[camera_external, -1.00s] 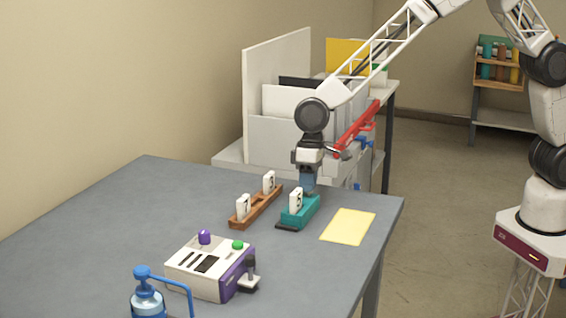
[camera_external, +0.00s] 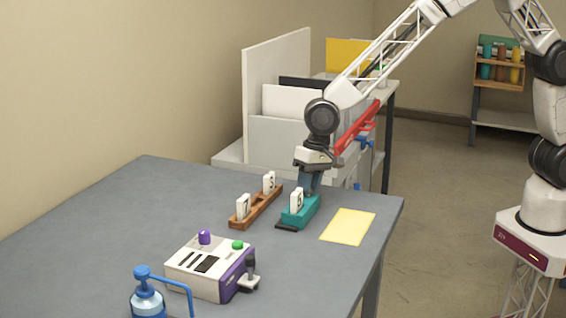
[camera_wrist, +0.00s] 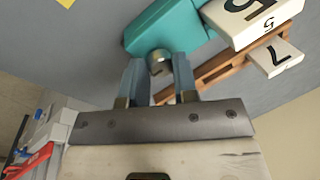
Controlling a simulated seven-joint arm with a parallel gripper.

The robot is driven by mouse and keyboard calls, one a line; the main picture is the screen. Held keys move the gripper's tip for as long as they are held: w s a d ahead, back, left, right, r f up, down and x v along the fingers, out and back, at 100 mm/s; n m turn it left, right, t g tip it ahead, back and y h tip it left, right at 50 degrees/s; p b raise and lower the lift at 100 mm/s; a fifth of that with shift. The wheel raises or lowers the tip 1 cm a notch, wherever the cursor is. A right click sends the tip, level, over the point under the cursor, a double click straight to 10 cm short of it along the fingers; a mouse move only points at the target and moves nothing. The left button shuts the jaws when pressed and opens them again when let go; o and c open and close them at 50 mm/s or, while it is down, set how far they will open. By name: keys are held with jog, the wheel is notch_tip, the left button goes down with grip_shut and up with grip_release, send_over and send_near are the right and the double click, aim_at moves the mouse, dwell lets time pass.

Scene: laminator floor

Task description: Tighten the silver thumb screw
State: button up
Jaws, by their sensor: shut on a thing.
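The silver thumb screw (camera_wrist: 158,62) sits on the end of the teal block (camera_wrist: 175,27) in the wrist view. My gripper (camera_wrist: 158,70) is shut on the screw, with one finger on each side of its head. In the external view my gripper (camera_external: 308,194) reaches down to the far end of the teal block (camera_external: 301,213) on the table. The screw is hidden there by the fingers and the block. A white numbered tile (camera_external: 296,201) stands upright in the teal block.
A brown wooden rack (camera_external: 256,209) with white numbered tiles stands left of the teal block. A yellow sheet (camera_external: 348,226) lies to the right. A white and purple device (camera_external: 210,268) and a blue pump bottle (camera_external: 147,298) stand nearer the front. The left of the table is clear.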

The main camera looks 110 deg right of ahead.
dwell(0.3)
jog(key=o, duration=0.9)
jog(key=shift+v, duration=3.9)
